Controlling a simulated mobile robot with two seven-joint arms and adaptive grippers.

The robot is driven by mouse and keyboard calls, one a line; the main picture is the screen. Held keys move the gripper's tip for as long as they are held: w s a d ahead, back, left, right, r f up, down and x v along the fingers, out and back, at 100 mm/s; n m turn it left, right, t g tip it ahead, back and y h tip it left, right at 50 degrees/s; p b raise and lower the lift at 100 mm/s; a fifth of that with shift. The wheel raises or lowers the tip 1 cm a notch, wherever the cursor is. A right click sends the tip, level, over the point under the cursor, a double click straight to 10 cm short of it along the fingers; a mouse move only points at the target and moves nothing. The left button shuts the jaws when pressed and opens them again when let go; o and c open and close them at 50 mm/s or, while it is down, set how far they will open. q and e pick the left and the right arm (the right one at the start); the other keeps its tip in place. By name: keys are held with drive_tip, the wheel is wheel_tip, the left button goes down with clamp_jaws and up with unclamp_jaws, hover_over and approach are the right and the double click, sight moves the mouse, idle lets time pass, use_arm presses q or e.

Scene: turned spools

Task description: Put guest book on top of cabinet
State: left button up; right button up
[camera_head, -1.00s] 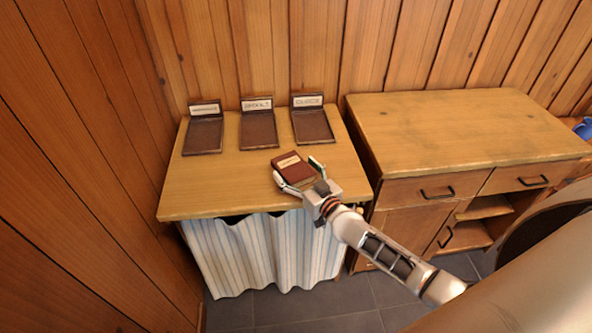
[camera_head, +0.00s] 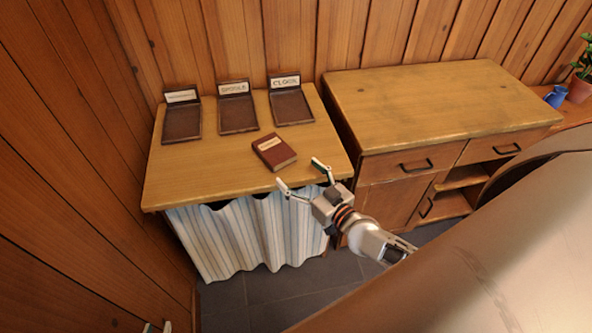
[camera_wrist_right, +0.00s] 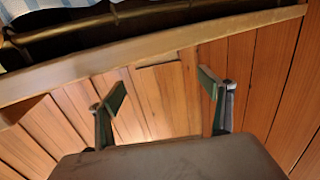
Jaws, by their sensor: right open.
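The guest book (camera_head: 273,151), a small reddish-brown book with a pale label, lies flat on the curtained wooden table in the head view. The cabinet (camera_head: 430,105), with a bare wooden top, drawers and an open shelf, stands right of that table. My right gripper (camera_head: 302,176) is open and empty at the table's front edge, a short way in front of the book and apart from it. Its spread fingers (camera_wrist_right: 165,95) also show in the right wrist view, where the book is not seen. Only the tips of my left gripper (camera_head: 157,327) show at the bottom edge.
Three dark labelled trays (camera_head: 238,118) stand along the back of the table (camera_head: 185,185). A striped curtain (camera_head: 245,240) hangs below its front. A blue jug (camera_head: 556,97) and a potted plant (camera_head: 580,88) stand beyond the cabinet. The cabinet top is clear.

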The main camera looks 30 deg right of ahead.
drive_tip(key=s+a+f+n+g+y, duration=0.2)
drive_tip(key=s+a+f+g, duration=0.15)
drive_tip(key=s+a, duration=0.6)
drive_tip(key=s+f+g+h, duration=0.2)
drive_tip(key=s+f, duration=0.6)
drive_tip(key=s, duration=0.1)
drive_tip(key=shift+s+d+f+n+g, duration=0.25)
drive_tip(key=shift+d+n+g, duration=0.1)
drive_tip(key=shift+d, duration=0.1)
